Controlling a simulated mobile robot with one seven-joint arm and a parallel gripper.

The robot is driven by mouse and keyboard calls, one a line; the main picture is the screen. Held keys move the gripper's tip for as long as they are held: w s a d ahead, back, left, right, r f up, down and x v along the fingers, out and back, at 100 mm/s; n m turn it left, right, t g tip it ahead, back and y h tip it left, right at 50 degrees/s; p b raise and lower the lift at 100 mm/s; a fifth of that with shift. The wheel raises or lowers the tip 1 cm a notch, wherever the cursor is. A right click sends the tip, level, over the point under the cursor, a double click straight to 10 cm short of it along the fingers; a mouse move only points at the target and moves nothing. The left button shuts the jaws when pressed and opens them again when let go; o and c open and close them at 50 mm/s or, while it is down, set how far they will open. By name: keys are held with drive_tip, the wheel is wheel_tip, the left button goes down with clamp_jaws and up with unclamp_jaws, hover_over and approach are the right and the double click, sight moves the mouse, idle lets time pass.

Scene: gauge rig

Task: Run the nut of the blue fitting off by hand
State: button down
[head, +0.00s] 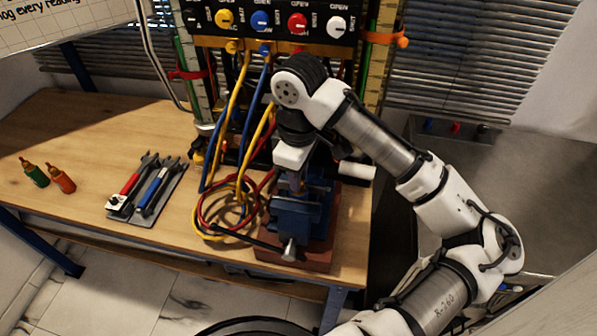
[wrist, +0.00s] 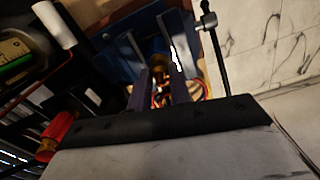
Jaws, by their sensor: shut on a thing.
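My gripper (head: 296,184) points down over a blue vise (head: 303,217) at the front right of the bench. In the wrist view the two fingers of my gripper (wrist: 161,76) close in on a small brass-coloured nut (wrist: 159,60) at the vise. The nut sits between the fingertips, and the fingers hide part of it. I cannot make out the rest of the fitting or its thread. In the head view my gripper covers the nut.
A grey tray (head: 168,195) holds red and blue-handled wrenches. Green and orange bottles (head: 62,178) stand at the left. Yellow, blue and red hoses (head: 207,213) loop beside the vise. The valve panel (head: 275,22) stands behind. The vise handle (head: 247,239) sticks out leftward.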

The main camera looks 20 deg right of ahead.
drive_tip(key=shift+n, duration=0.6)
drive_tip(key=c, duration=1.3)
unclamp_jaws()
drive_tip(key=shift+r, duration=0.1)
wheel_tip(320, 180, up, 14)
drive_tip(key=shift+f+b, duration=0.15)
drive_tip(key=shift+b, duration=0.7)
drive_tip(key=shift+f, duration=0.1)
